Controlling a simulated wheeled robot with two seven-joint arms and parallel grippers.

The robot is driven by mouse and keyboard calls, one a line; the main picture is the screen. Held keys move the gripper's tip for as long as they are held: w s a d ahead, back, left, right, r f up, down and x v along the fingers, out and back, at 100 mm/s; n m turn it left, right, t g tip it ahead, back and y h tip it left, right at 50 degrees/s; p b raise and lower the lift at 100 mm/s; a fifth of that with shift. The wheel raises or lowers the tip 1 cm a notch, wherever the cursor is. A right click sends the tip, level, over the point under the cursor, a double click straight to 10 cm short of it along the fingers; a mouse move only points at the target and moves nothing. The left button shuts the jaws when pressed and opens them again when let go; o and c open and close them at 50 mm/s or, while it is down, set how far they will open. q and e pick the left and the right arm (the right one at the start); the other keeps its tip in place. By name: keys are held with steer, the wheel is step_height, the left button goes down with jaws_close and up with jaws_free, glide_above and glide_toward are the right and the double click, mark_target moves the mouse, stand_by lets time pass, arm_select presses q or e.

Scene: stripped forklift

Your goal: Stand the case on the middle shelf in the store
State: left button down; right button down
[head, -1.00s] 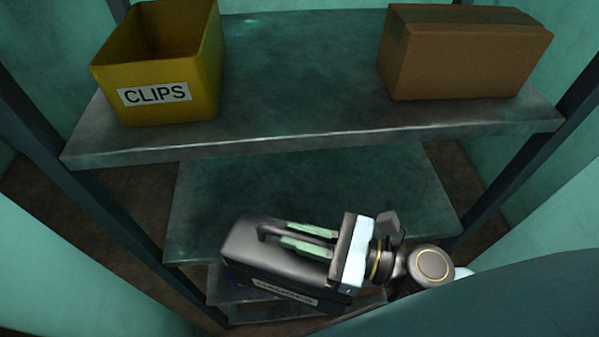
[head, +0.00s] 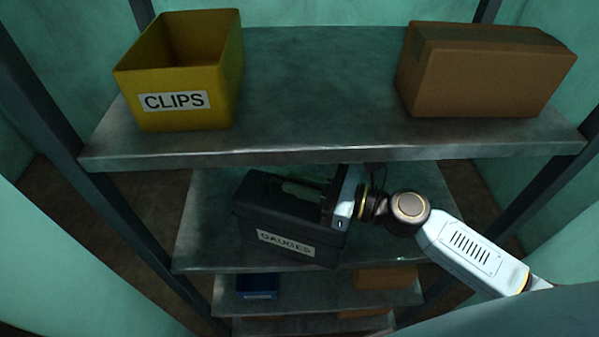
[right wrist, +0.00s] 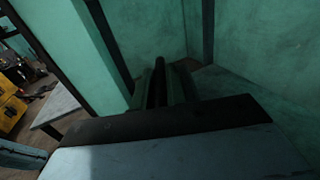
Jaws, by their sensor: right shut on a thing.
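The case (head: 290,222) is a black box with a carry handle and a GAUGES label on its front. It is upright at the middle shelf (head: 205,235), below the top shelf, with its lower front near the shelf's front edge. I cannot tell whether its base touches the shelf. My right gripper (head: 303,187) reaches in from the right and is shut on the case's handle. In the right wrist view the dark handle (right wrist: 160,82) runs between the fingers. My left gripper is in neither view.
Above, the top shelf (head: 310,110) holds a yellow CLIPS bin (head: 180,75) and a cardboard box (head: 480,75). A lower shelf (head: 315,298) holds a blue bin (head: 258,285) and a brown box (head: 385,277). Dark posts flank the rack. The middle shelf's left part is bare.

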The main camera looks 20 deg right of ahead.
steer(key=shift+w+d+r+b, duration=0.1)
steer(key=shift+w+d+b, duration=0.05)
steer(key=shift+w, duration=0.35)
steer(key=shift+w+d+r+b, duration=0.1)
steer(key=shift+w+d+b, duration=0.05)
steer(key=shift+w, duration=0.35)
steer(key=shift+w+d+f+b, duration=0.1)
steer(key=shift+w+d+b, duration=0.1)
steer(key=shift+w, duration=0.35)
steer(key=shift+w+d+f+b, duration=0.1)
steer(key=shift+w+b, duration=0.05)
steer(key=shift+w, duration=0.5)
steer(key=shift+f+b, duration=0.65)
steer(key=shift+b, duration=0.25)
steer(key=c, duration=1.8)
jaws_free()
steer(key=shift+f, duration=0.3)
steer(key=shift+c, duration=0.2)
steer(key=o, duration=0.4)
steer(key=shift+o, duration=0.2)
